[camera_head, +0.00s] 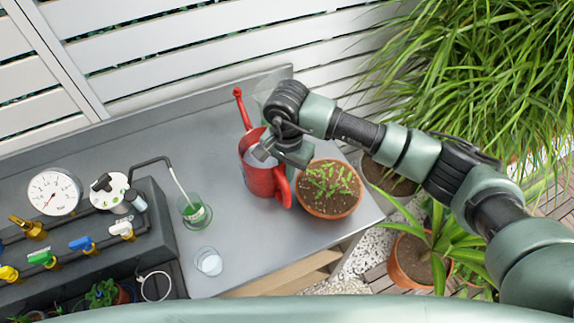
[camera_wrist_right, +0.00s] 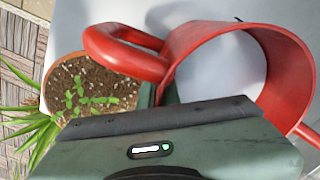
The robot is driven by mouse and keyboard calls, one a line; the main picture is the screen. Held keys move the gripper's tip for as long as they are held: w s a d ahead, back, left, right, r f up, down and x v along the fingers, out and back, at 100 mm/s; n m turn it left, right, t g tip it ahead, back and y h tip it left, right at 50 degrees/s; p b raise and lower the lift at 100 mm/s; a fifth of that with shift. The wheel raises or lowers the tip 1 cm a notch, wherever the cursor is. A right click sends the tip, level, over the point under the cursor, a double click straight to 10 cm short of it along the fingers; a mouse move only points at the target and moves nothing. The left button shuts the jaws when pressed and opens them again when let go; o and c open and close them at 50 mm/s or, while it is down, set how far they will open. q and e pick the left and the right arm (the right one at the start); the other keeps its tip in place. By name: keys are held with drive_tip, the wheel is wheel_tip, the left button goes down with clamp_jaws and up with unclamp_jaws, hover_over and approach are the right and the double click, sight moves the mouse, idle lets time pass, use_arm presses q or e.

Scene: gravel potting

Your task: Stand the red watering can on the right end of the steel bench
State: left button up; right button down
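The red watering can (camera_head: 262,180) stands upright on the steel bench (camera_head: 230,235), towards its right end, just left of a potted seedling bowl. Its spout points to the back left and its handle faces front right. My right gripper (camera_head: 275,153) is at the can's top, over the rim and upper handle. In the right wrist view the can's open rim (camera_wrist_right: 290,75) and looped handle (camera_wrist_right: 125,55) lie close beyond my gripper body. The fingertips are mostly hidden, so whether they grip the can is unclear. My left gripper is not in view.
A terracotta bowl of seedlings (camera_head: 329,207) stands close to the can, at the bench's right end. A green-filled glass (camera_head: 193,210) and a clear glass (camera_head: 208,262) stand to the left. A gauge (camera_head: 53,192) and valve block fill the left side. Plants stand beyond the right edge.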

drive_tip(key=shift+a+r, duration=0.1)
drive_tip(key=shift+r, duration=0.1)
drive_tip(key=shift+f, duration=0.1)
drive_tip(key=c, duration=1.9)
unclamp_jaws()
drive_tip(key=shift+s+f, duration=0.1)
drive_tip(key=shift+s, duration=0.05)
drive_tip(key=shift+c, duration=0.2)
drive_tip(key=shift+r, duration=0.5)
wheel_tip(320, 180, up, 10)
drive_tip(key=b, duration=0.2)
drive_tip(key=shift+f+b, duration=0.15)
drive_tip(key=shift+b, duration=0.15)
drive_tip(key=shift+r, duration=0.75)
drive_tip(key=shift+f, duration=0.1)
